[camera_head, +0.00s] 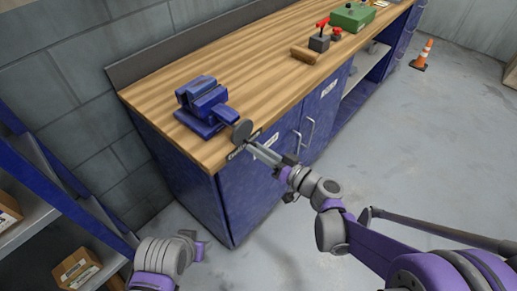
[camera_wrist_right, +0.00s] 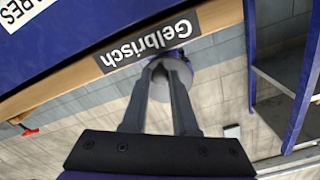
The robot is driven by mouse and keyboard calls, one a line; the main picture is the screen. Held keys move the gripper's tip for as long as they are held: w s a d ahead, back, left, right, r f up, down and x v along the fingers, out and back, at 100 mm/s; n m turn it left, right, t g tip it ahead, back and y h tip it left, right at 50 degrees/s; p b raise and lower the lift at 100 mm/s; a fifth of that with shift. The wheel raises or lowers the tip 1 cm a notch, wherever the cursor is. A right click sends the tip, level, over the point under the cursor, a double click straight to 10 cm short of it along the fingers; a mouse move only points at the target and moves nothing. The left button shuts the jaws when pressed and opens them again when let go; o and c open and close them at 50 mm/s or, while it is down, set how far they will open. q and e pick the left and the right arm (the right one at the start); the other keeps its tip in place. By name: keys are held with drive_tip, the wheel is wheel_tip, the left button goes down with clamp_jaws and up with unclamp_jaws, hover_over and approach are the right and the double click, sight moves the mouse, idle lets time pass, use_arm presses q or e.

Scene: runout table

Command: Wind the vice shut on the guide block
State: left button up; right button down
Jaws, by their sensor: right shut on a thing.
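The blue vice (camera_head: 205,106) is on the near left part of the wooden bench, its screw end facing the front edge. A grey round disc (camera_head: 242,130) sits at that end; it also shows in the right wrist view (camera_wrist_right: 180,72). My right gripper (camera_head: 252,147) is at the disc, its fingers closed together on something there, apparently the vice's handle. In the right wrist view the fingertips (camera_wrist_right: 166,68) meet at the disc and hide what they hold. I cannot make out a guide block between the jaws. My left gripper's fingers are not visible.
The wooden bench (camera_head: 175,85) has blue cabinets below. A wooden piece (camera_head: 305,54), a red-handled device (camera_head: 320,40) and a green box (camera_head: 352,17) stand further along. A blue shelf with cartons (camera_head: 75,270) is at left. An orange cone (camera_head: 423,55) stands on open floor.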

drive_tip(key=m, duration=0.3)
drive_tip(key=shift+s+a+r, duration=0.1)
drive_tip(key=shift+s+a, duration=0.15)
drive_tip(key=shift+s, duration=0.1)
drive_tip(key=shift+m, duration=0.3)
drive_tip(key=m, duration=0.3)
drive_tip(key=shift+s+a+r, duration=0.2)
drive_tip(key=shift+s+a, duration=0.05)
drive_tip(key=shift+s, duration=0.05)
drive_tip(key=m, duration=0.3)
drive_tip(key=shift+s+a+r+m, duration=0.15)
drive_tip(key=shift+s+r+m, duration=0.15)
drive_tip(key=shift+m, duration=0.1)
